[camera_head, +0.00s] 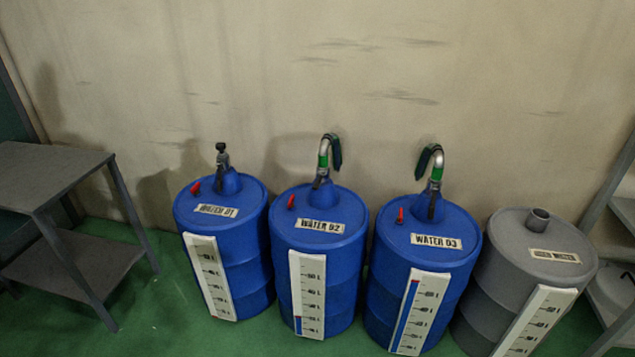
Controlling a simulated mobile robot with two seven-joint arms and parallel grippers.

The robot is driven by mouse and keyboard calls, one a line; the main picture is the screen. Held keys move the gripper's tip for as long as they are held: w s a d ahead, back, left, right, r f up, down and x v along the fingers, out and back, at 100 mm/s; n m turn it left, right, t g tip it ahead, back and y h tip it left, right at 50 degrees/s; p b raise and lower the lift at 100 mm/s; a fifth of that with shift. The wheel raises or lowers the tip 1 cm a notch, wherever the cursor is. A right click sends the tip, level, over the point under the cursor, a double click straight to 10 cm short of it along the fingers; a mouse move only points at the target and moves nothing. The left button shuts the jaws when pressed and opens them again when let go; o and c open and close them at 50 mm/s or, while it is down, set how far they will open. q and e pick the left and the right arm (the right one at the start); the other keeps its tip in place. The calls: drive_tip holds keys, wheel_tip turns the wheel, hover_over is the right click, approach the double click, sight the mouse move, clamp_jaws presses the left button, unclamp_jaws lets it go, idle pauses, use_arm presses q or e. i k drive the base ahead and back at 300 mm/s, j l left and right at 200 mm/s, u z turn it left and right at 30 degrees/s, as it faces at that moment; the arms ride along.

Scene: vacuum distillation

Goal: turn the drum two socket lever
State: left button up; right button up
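Drum two is the blue drum labelled WATER 02 (283,252), second from the left against the wall. On its lid a blue cone-shaped socket (325,197) carries a bent metal pipe with a green band (323,160). A dark, narrow part (319,182) shows at the socket's front; it is too small to tell whether this is the lever. A small red handle (291,202) stands tilted on the lid, left of the socket. Neither of my grippers is in the head view.
Blue drum WATER 01 (226,262) stands left of drum two, WATER 03 (400,251) right of it, and a grey drum (510,260) farther right. A grey two-level table (45,174) stands at left. Shelving (615,215) is at the right edge. Green floor (200,335) is clear in front.

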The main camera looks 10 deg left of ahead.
sight(316, 185)
drive_tip(key=i+u, duration=0.1)
drive_tip(key=u, duration=0.6)
drive_tip(key=i+l+u, duration=0.25)
drive_tip(key=u, duration=0.15)
drive_tip(key=i+l+u, duration=0.4)
